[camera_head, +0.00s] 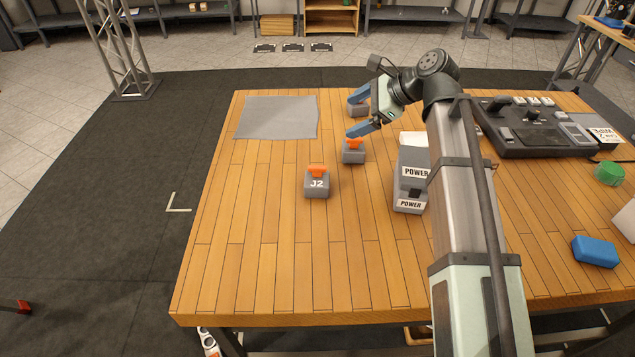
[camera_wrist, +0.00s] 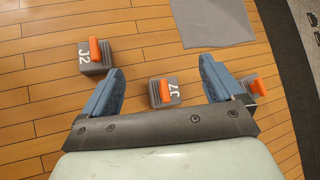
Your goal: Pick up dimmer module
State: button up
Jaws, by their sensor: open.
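Small grey boxes with orange knobs on the wooden table look like dimmer modules; no readable label says so. One marked J2 (camera_head: 316,187) is nearest in the head view and at left in the wrist view (camera_wrist: 97,59). A middle box (camera_head: 353,154) shows between the finger lines in the wrist view (camera_wrist: 166,93), its label hard to read. A third box (camera_head: 359,110) is partly hidden by my gripper; in the wrist view (camera_wrist: 252,87) it lies outside the right finger. My gripper (camera_head: 351,117) is open and empty, above the table by the middle and third boxes.
Grey boxes labelled POWER (camera_head: 411,180) stand just right of the modules, beside my arm. A grey cloth (camera_head: 277,117) lies at the far left. A control console (camera_head: 535,127), green roll (camera_head: 609,173) and blue block (camera_head: 595,251) are at right. The front-left table is clear.

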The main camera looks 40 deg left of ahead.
aim_at(320, 178)
jog(key=s+d+f+m+g+h, duration=0.1)
jog(key=s+d+f+g+h, duration=0.2)
jog(key=s+d, duration=0.35)
jog(key=shift+y, duration=0.4)
jog(key=x, duration=1.4)
jog(key=shift+w+f, duration=0.25)
jog(key=shift+w, duration=0.05)
jog(key=shift+c, duration=0.2)
jog(key=c, duration=1.2)
